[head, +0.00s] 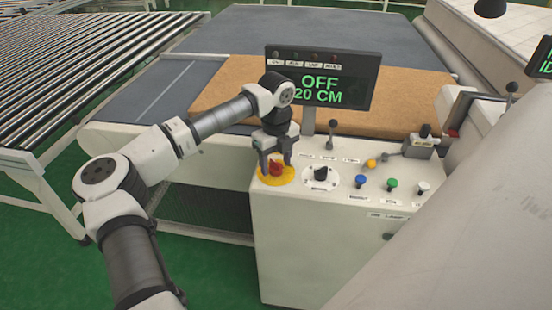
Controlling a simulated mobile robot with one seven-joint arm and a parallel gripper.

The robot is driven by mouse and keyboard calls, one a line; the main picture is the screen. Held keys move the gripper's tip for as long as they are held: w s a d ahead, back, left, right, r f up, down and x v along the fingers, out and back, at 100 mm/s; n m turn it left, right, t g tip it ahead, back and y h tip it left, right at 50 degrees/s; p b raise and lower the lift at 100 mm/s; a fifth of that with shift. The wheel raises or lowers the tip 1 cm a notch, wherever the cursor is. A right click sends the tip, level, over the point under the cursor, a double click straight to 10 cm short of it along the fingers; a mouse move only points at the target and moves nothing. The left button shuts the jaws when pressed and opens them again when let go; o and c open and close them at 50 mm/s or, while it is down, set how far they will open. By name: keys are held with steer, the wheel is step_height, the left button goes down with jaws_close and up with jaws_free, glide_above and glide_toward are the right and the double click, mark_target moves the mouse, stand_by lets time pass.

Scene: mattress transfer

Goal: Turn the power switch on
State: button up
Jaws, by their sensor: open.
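The control panel (345,205) is a white box on the right. On its left end a red knob (276,170) sits on a yellow disc (274,181). A black rotary knob (320,174) on a white dial is just right of it. I cannot read labels that tell which one is the power switch. The display (322,78) reads "OFF" and "20 CM" in green. My gripper (274,163) points down with its open fingers on either side of the red knob; I cannot tell whether they touch it.
Blue (361,181), green (391,183) and white (423,187) buttons and a small lever (331,134) stand on the panel. Behind lies a brown mattress slab (225,97) on a dark conveyor belt (290,24). A roller conveyor (90,60) is at the left.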

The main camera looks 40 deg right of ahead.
steer(key=shift+c, duration=0.2)
steer(key=c, duration=0.9)
steer(key=shift+c, duration=0.2)
steer(key=shift+b, duration=0.4)
steer(key=m+b, duration=0.3)
steer(key=m, duration=0.1)
steer(key=shift+f, duration=0.15)
steer(key=m+b, duration=0.2)
steer(key=m, duration=0.2)
steer(key=shift+m, duration=0.3)
steer(key=m+b, duration=0.1)
steer(key=m, duration=0.8)
steer(key=shift+r+b, duration=0.2)
steer(key=shift+b, duration=0.1)
